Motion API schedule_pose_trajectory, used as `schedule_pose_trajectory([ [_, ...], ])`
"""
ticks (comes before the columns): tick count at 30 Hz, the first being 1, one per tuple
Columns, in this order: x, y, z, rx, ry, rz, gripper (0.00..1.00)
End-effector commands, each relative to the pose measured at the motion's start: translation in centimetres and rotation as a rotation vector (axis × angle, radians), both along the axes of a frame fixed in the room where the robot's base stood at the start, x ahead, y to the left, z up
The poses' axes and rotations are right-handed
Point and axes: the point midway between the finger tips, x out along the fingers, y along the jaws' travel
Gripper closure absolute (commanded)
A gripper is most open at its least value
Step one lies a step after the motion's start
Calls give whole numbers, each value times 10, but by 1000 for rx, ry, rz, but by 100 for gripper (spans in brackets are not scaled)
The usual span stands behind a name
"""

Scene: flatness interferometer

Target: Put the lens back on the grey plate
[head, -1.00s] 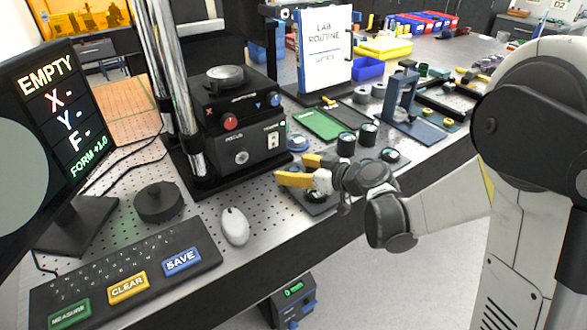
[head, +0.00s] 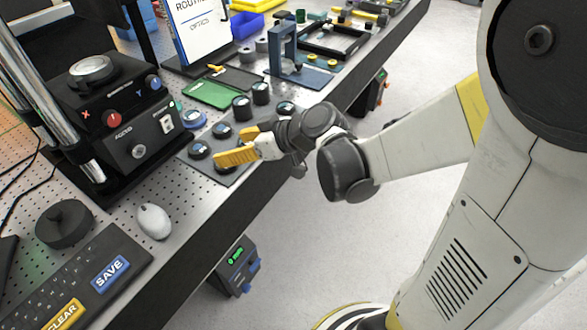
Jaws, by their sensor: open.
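A dark grey plate (head: 211,141) lies flat near the bench's front edge. Round, dark-rimmed lenses rest on it: one at its left end (head: 199,150), one behind (head: 222,130), and one (head: 221,167) partly covered by my yellow fingers. Another round lens (head: 285,107) sits further right, behind my wrist. I cannot tell which is the task's lens. My gripper (head: 230,148) comes in from the right, its yellow fingers apart over the plate's front part. No lens is visibly held. Contact with the lens beneath is hidden.
Two black cylinders (head: 241,107) (head: 261,93) and a blue ring (head: 193,118) stand behind the plate. The black instrument (head: 120,115) is to the left, with a mouse (head: 153,221) in front. A green tray (head: 211,93) and a blue stand (head: 290,65) are further back.

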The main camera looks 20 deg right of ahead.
Motion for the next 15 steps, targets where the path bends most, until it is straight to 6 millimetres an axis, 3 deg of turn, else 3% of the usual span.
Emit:
schedule_pose_trajectory([
  [5, -56, -19, 13, -83, 200, -174, 31],
  [9, -102, -46, 20, -145, 305, -355, 31],
  [15, -151, -82, 27, -202, 358, -575, 31],
])
